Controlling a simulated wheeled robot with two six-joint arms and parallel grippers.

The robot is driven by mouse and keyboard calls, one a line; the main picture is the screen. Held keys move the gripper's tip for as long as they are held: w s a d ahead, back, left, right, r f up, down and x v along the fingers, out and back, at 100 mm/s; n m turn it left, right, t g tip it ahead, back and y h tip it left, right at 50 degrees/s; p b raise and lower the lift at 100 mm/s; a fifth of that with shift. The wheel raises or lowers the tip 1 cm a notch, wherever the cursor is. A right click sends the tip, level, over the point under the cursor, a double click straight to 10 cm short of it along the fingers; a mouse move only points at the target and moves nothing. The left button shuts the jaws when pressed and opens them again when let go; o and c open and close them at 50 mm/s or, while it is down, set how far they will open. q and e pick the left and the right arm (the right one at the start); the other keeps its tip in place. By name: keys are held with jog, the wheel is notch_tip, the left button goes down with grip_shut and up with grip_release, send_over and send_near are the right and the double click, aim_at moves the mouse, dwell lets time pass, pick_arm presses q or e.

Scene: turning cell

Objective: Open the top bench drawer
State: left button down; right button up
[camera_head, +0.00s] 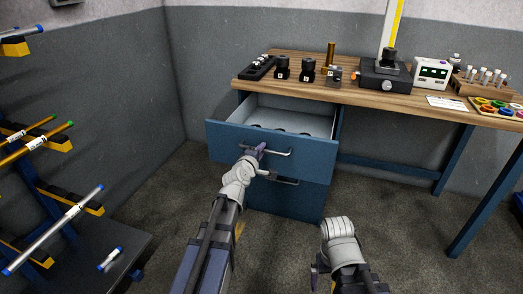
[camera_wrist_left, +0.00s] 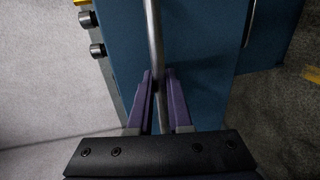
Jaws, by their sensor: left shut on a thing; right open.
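The top bench drawer (camera_head: 225,136) is blue with a grey inside and stands well open, pulled out from under the bench top. Several small dark items lie inside it. My left gripper (camera_head: 255,153) is at the left part of the drawer's bar handle (camera_head: 283,153). In the left wrist view, the two purple fingers (camera_wrist_left: 161,90) are shut around the handle bar (camera_wrist_left: 153,40). My right gripper is at the bottom of the head view, low and apart from the bench; its fingers (camera_head: 322,268) are only partly seen.
A lower drawer with its own handle (camera_head: 287,181) is shut below. The wooden bench top (camera_head: 300,89) carries black holders, a gauge stand (camera_head: 385,75), a white meter (camera_head: 431,73) and a rack. A bar rack (camera_head: 62,200) stands at left. Floor is clear between.

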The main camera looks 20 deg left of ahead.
pick_arm(q)
jog(key=c, duration=0.8)
grip_release()
jog(key=shift+c, duration=0.2)
jog(key=p+v, duration=0.1)
jog(key=v, duration=0.6)
jog(key=shift+s+p, duration=0.3)
jog(key=shift+s, duration=0.1)
jog(key=shift+r, duration=0.1)
